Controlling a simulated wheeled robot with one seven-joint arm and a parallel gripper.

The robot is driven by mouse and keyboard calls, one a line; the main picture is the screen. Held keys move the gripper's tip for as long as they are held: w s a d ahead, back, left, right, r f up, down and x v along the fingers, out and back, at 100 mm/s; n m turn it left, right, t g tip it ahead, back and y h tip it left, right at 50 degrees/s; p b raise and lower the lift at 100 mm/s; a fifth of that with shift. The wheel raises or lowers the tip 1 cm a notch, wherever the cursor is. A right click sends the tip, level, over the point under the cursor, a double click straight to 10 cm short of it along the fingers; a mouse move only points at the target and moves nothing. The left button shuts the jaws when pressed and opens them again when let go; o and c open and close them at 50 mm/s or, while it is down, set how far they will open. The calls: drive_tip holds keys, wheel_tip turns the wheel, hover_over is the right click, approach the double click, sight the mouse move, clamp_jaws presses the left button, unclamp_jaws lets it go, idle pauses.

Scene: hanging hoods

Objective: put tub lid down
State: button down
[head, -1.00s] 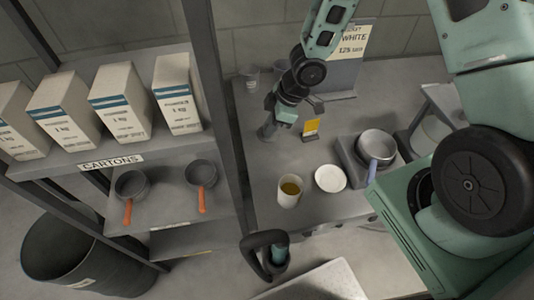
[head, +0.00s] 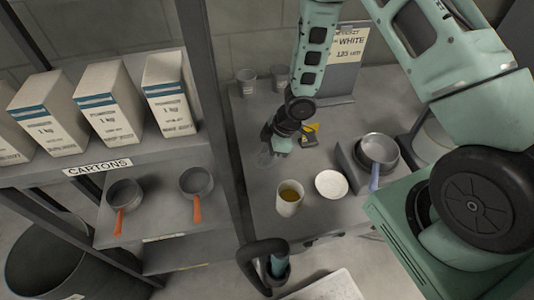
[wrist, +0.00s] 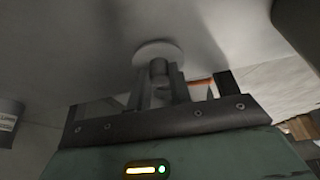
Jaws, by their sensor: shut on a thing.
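My gripper (wrist: 158,90) is shut on the knob of a pale round lid (wrist: 150,48) in the wrist view, with the disc beyond the fingertips. In the head view my gripper (head: 270,152) is low over the left part of the counter, and the lid is hardly discernible there. I cannot tell whether the lid touches the counter. An open white tub (head: 289,206) with yellow contents stands nearer the camera than my gripper. A white round disc (head: 331,183) lies flat to the right of the tub.
A grey pan (head: 378,150) sits on a block at the right of the counter (head: 262,205). A small yellow-marked stand (head: 312,131) is just right of my gripper. Two grey cups (head: 247,80) and a sign (head: 347,45) stand behind. A shelf post (head: 228,120) rises at the left.

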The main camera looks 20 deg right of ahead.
drive_tip(key=c, duration=1.3)
unclamp_jaws()
drive_tip(key=shift+f, duration=0.1)
